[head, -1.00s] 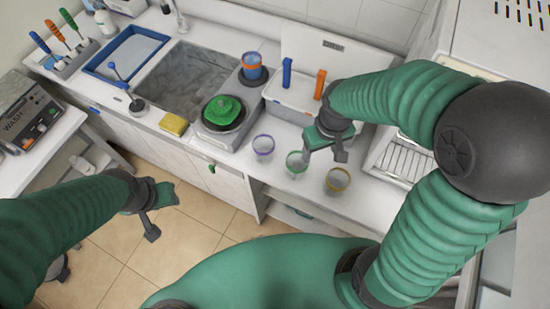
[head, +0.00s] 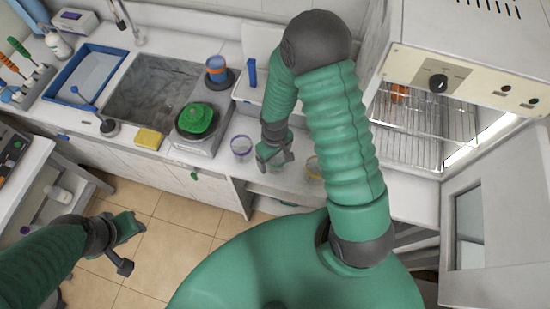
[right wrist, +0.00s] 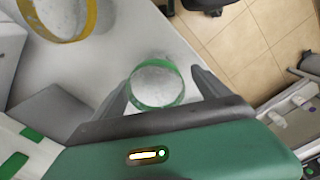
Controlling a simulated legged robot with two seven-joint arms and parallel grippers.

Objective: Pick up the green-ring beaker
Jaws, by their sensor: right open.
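The green-ring beaker (right wrist: 156,84) shows in the right wrist view, on the white counter between the two fingers of my right gripper (right wrist: 165,86). The gripper is open, with one finger on either side of the beaker; I cannot tell if either touches it. In the head view my right gripper (head: 275,160) is over the counter and hides the green-ring beaker. My left gripper (head: 125,243) is open and empty above the floor at the lower left.
A purple-ring beaker (head: 241,147) stands left of my right gripper, and a yellow-ring beaker (head: 313,167) stands right of it, also in the right wrist view (right wrist: 60,14). A hotplate (head: 199,138) with a green item, a sink (head: 152,95) and an open oven (head: 420,125) are nearby.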

